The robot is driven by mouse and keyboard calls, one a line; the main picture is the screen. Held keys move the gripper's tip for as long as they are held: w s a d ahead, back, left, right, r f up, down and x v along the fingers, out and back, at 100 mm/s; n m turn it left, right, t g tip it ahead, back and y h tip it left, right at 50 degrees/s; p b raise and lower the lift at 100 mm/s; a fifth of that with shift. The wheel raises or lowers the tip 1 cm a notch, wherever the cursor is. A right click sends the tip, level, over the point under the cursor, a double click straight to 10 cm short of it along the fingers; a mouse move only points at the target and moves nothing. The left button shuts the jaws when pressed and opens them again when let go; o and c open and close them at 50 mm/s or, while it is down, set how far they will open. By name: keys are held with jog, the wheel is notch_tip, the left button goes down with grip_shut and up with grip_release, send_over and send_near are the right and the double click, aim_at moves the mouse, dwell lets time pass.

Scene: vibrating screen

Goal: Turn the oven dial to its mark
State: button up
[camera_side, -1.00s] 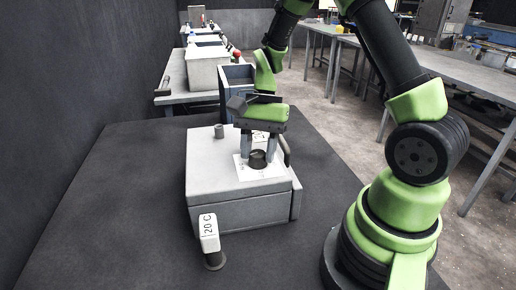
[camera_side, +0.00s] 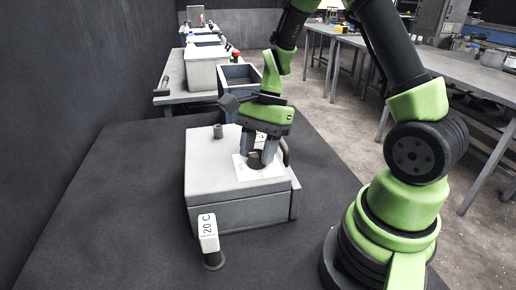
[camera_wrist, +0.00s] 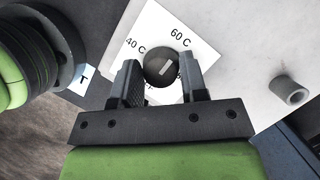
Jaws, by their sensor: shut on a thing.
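The oven is a grey box (camera_side: 225,185) on the dark table. Its round dark dial (camera_side: 255,161) sits on a white scale plate (camera_side: 244,172) on top. My gripper (camera_side: 257,156) points down over the plate, its two fingers around the dial. In the wrist view, my gripper (camera_wrist: 158,72) is shut on the dial (camera_wrist: 158,75), one finger on each side. A pale pointer line shows on the dial. The plate (camera_wrist: 205,52) reads "40 C" and "60 C"; other labels are partly hidden by the fingers. A small sign (camera_side: 208,232) reading "20 C" stands before the oven.
A short grey tube (camera_side: 218,131) stands up from the oven top, also in the wrist view (camera_wrist: 289,91). A dark handle (camera_side: 286,152) is at the oven's right edge. A blue bin (camera_side: 240,74) and grey boxes stand behind. The table left of the oven is clear.

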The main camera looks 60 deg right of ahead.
jog(key=o, duration=0.9)
jog(key=shift+a, duration=0.1)
jog(key=shift+c, duration=0.2)
jog(key=v, duration=1)
jog(key=s+a+r+n+t+h, duration=0.2)
jog(key=s+a+r+n+t, duration=0.5)
jog(key=s+n, duration=0.4)
jog(key=a+r+n, duration=0.1)
jog(key=a+n, duration=0.1)
jog(key=n, duration=0.1)
jog(key=shift+s+a+r, duration=0.2)
jog(key=shift+s+a, duration=0.05)
jog(key=shift+a, duration=0.15)
